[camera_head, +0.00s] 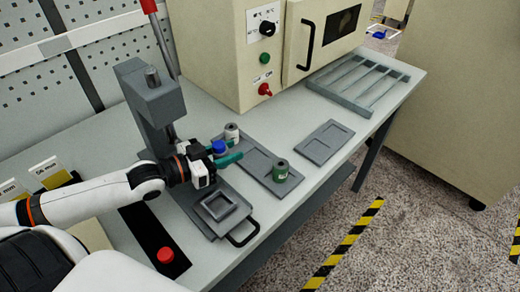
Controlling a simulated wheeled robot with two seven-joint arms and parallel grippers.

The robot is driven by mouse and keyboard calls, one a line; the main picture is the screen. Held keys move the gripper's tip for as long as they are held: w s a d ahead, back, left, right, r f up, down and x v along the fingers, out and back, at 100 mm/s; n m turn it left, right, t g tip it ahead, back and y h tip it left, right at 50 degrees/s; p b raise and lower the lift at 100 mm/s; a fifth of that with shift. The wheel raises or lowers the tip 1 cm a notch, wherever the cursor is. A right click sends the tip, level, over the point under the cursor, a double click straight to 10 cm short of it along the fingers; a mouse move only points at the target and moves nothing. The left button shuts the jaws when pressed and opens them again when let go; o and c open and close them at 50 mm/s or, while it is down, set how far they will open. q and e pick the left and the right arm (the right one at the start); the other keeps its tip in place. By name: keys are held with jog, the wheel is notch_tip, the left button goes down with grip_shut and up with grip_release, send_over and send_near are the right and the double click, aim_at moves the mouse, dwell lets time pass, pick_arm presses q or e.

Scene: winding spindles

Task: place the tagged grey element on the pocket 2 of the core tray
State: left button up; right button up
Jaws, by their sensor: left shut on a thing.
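My left gripper (224,154) reaches in from the left, its teal fingers shut around a small element with a blue top (218,147). The gripper hides most of this element, so I cannot tell whether its body is grey or tagged. A pale grey cylindrical element (232,131) stands just behind the fingers, at the far-left end of the long grey tray (258,164). My right gripper is not in view.
A grey press (150,100) stands behind my left arm. A square fixture (219,207) with a black handle lies in front of the gripper. A flat tray (325,142) and a slotted rack (358,85) lie to the right, before the cream oven (275,45). A red button (165,255) is nearby.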

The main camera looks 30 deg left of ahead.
pick_arm(q)
send_over(260, 155)
jog(key=shift+s+r, duration=0.1)
jog(key=shift+f+p, duration=0.3)
jog(key=shift+f, duration=1.55)
jog(key=o, duration=1)
jog(key=shift+f, duration=0.1)
jog(key=v, duration=1)
jog(key=shift+a+p, duration=0.1)
jog(key=shift+p, duration=0.2)
jog(key=shift+v, duration=0.85)
